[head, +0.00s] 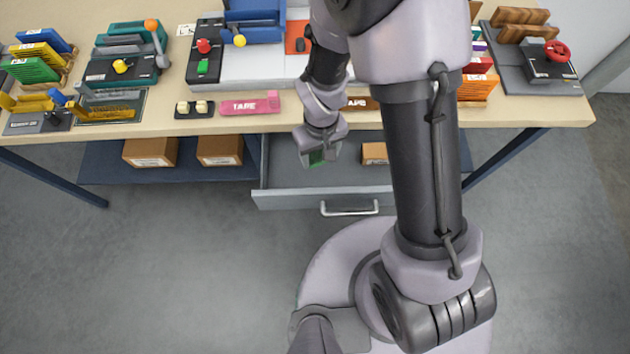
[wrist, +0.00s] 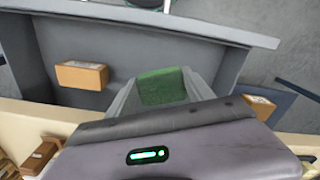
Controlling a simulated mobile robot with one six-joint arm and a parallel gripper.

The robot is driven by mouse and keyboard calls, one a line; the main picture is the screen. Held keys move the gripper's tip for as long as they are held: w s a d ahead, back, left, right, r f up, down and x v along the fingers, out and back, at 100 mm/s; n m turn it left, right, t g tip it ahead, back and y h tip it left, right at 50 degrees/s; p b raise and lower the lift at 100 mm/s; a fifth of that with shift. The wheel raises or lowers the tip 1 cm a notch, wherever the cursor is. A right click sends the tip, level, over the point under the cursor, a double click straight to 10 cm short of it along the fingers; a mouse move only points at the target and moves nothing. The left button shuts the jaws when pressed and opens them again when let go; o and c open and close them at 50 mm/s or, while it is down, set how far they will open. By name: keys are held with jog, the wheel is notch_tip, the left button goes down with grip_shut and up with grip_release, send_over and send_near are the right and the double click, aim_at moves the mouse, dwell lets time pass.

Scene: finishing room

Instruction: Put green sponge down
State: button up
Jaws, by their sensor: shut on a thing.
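The green sponge (wrist: 163,86) is between the fingers of my gripper (wrist: 160,92) in the wrist view. My gripper is shut on it. In the head view my gripper (head: 317,157) hangs over the open grey drawer (head: 285,199) under the table's front edge, and a small part of the sponge (head: 316,157) shows at its tip. In the wrist view the drawer (wrist: 210,29) lies behind the sponge. I cannot tell whether the sponge touches the drawer floor. Part of the drawer is hidden by my arm.
A small cardboard box (head: 375,153) lies toward the drawer's right; it also shows in the wrist view (wrist: 82,75). Two cardboard boxes (head: 150,152) (head: 220,150) sit on the shelf at left. The tabletop (head: 400,121) holds fixtures and a pink tape block (head: 250,105). The drawer's middle looks clear.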

aim_at(319, 177)
notch_tip(319, 177, down, 10)
jog(key=b, duration=0.4)
jog(key=shift+f, duration=0.1)
jog(key=shift+f, duration=0.2)
jog(key=o, duration=1.4)
jog(key=shift+o, duration=0.2)
jog(key=shift+r, duration=0.1)
